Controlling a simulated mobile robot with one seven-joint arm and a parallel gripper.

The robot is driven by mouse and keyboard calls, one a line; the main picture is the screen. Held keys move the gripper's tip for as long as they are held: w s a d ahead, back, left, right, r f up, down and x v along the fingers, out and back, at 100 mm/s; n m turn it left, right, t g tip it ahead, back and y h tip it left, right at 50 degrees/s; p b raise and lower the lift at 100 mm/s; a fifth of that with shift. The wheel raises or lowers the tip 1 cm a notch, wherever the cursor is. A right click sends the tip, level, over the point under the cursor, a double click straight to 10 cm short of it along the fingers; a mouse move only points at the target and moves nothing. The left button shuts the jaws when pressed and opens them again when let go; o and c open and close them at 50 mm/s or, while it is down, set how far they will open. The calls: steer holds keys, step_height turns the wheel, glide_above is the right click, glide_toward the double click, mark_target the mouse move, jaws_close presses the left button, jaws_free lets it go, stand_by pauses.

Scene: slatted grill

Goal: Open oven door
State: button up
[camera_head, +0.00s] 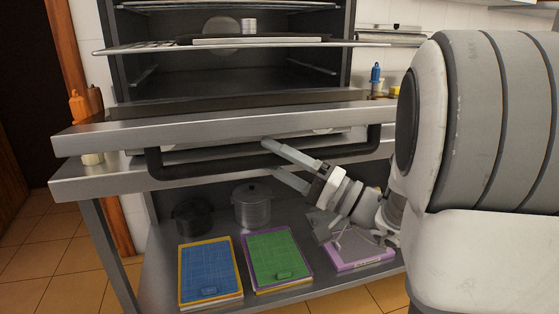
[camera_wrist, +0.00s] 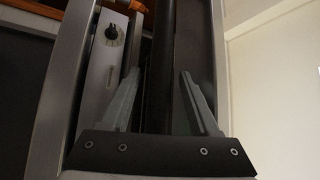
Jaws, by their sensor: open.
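The oven door (camera_head: 215,126) is a steel slab that looks folded down and roughly level in the head view, with the oven cavity (camera_head: 222,78) open above it. Its long black handle (camera_head: 210,167) hangs under the door's front. My gripper (camera_head: 269,158) is open at the middle of the handle, one finger above the bar and one below. In the wrist view the dark handle bar (camera_wrist: 161,50) runs between the two spread fingers of my gripper (camera_wrist: 159,74). Whether a finger touches the bar cannot be told.
A slatted rack (camera_head: 150,47) sticks out of the cavity. A steel counter (camera_head: 90,180) lies below the door. A knob (camera_wrist: 112,33) shows in the wrist view.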

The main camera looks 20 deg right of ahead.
steer(key=v, duration=1.7)
steer(key=shift+d, duration=0.2)
stand_by(0.4)
steer(key=shift+s, duration=0.1)
stand_by(0.4)
